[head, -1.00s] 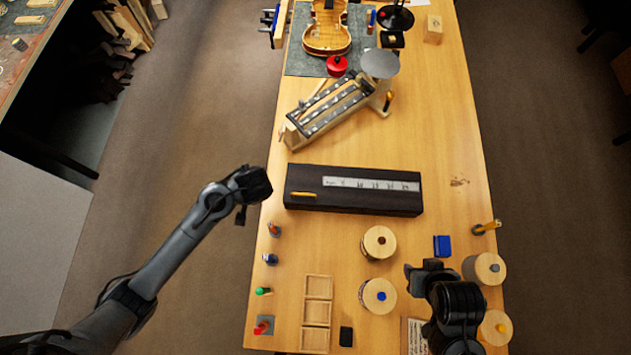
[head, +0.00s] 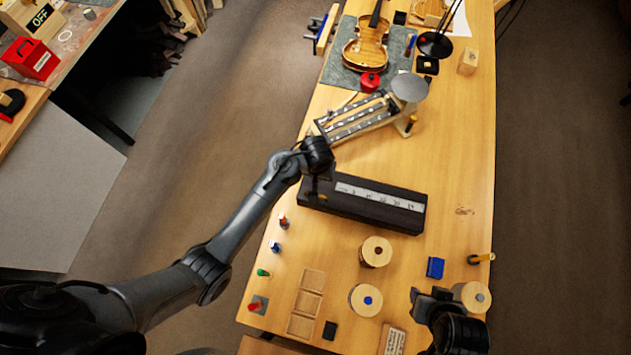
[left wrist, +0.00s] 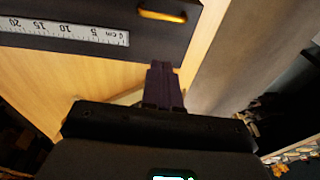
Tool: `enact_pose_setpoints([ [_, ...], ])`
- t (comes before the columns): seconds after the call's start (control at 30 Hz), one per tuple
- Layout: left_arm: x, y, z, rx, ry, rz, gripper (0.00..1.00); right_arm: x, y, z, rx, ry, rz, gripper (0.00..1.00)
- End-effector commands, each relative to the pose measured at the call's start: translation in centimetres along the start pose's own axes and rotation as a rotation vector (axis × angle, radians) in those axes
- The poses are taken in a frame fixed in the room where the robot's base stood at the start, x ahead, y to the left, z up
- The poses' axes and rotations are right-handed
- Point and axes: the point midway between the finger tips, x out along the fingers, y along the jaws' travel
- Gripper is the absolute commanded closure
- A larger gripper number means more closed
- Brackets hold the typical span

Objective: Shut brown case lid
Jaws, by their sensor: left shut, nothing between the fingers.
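The long, very dark brown case (head: 375,208) lies on the bench, with a pale ruler strip (head: 380,195) along its top. In the left wrist view the case (left wrist: 80,48) fills the upper left, with a yellow-orange piece (left wrist: 162,14) near its end. I cannot tell how its lid stands. My left gripper (head: 318,192) is over the case's left end and hides part of it. In the left wrist view its fingers (left wrist: 163,68) are shut and empty, near the case's long edge; contact is unclear. My right gripper (head: 428,293) is near the round wooden pieces, its fingers unclear.
A slanted wooden rack (head: 350,122) with a grey disc (head: 409,88) stands behind the case. A violin (head: 366,50) and red pot (head: 370,82) are farther back. Round wooden pieces (head: 376,251) and shallow trays (head: 307,303) lie in front. Bench right of the rack is largely clear.

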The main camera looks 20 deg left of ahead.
Motion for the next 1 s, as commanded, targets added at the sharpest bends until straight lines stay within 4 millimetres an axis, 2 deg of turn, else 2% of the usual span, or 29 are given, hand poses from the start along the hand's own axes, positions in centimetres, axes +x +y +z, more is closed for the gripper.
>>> enact_pose_setpoints([
  [0.03, 1.1, -0.1, 0.0, 0.002, -0.002, -0.004, 1.0, 0.2, 0.0, 0.1, 0.0, 0.0, 0.001, 0.57],
  [0.2, 4.2, -0.1, 0.0, 0.001, -0.001, -0.003, 1.0, 0.5, 0.1, 0.2, -0.004, -0.001, 0.004, 0.57],
  [0.4, 6.0, -0.1, 1.8, 0.002, -0.001, -0.003, 1.0, 0.1, 0.3, 0.1, -0.01, -0.002, 0.009, 0.57],
  [0.6, 6.8, -0.1, 2.7, 0.0, 0.001, -0.001, 1.0, 0.1, 0.3, 0.1, -0.01, -0.001, 0.009, 0.57],
  [1.0, 7.0, -0.1, 2.9, 0.0, 0.001, -0.001, 1.0, 0.0, 0.1, 0.0, -0.003, 0.0, 0.004, 0.57],
])
